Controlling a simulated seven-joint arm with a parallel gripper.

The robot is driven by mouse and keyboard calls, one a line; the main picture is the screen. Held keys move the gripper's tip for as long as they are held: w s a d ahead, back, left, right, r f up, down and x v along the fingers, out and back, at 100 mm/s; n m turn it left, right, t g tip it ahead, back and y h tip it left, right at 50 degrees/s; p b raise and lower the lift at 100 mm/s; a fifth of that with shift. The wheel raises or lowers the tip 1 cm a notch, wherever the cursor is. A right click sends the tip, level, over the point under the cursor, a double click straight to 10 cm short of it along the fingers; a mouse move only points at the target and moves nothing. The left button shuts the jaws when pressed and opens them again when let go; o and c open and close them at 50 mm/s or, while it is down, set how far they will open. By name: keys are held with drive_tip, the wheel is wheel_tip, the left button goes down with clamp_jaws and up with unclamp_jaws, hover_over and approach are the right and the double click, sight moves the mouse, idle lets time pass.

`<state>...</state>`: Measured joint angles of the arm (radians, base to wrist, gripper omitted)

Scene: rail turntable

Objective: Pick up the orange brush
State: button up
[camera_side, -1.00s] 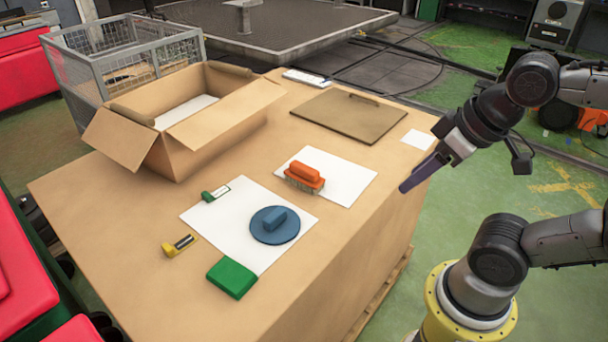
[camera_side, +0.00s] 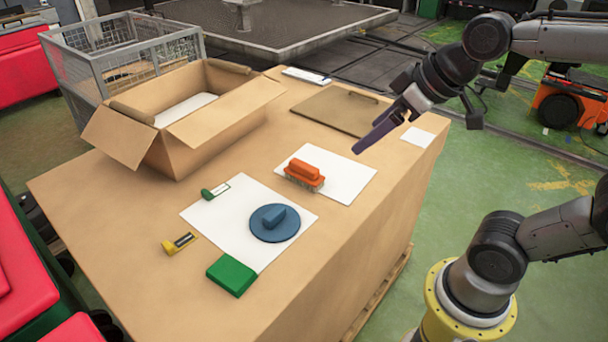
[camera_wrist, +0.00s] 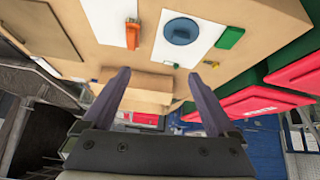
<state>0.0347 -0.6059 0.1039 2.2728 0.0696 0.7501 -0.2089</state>
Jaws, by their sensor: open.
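The orange brush (camera_side: 305,173) lies on a white sheet (camera_side: 345,180) near the right side of the large cardboard-covered block, bristles down. It also shows in the wrist view (camera_wrist: 133,34), upper left of centre. My gripper (camera_side: 358,150) is above the block's right side, to the right of the brush and higher than it, apart from it. In the wrist view my gripper's two purple fingers (camera_wrist: 160,75) are spread with nothing between them. The brush is fully in sight in the side view.
A blue round pad (camera_side: 274,224) lies on another white sheet (camera_side: 215,215). A green block (camera_side: 231,277), a yellow tool (camera_side: 178,245) and a small green item (camera_side: 208,195) lie nearby. An open cardboard box (camera_side: 215,135) stands at the back left. A brown flat board (camera_side: 325,110) lies behind the brush.

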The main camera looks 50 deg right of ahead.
drive_tip(key=w+d+f, duration=0.1)
drive_tip(key=w+d, duration=0.1)
drive_tip(key=w, duration=0.6)
drive_tip(key=m+g, duration=0.2)
drive_tip(key=g, duration=0.1)
hover_over(305, 165)
drive_tip(key=s, duration=0.6)
wheel_tip(305, 165, down, 11)
drive_tip(key=x, duration=0.7)
drive_tip(key=shift+w+r, duration=0.15)
drive_tip(key=shift+w, duration=0.1)
drive_tip(key=shift+w+d+x, duration=0.1)
drive_tip(key=shift+w+x, duration=0.05)
drive_tip(key=shift+x, duration=0.95)
drive_tip(key=shift+w+d+x, duration=0.1)
drive_tip(key=shift+w+x, duration=0.1)
drive_tip(key=shift+x, duration=0.85)
drive_tip(key=shift+w+d+x, duration=0.1)
drive_tip(key=shift+w+x, duration=0.05)
drive_tip(key=shift+x, duration=0.95)
drive_tip(key=shift+r, duration=0.25)
clamp_jaws()
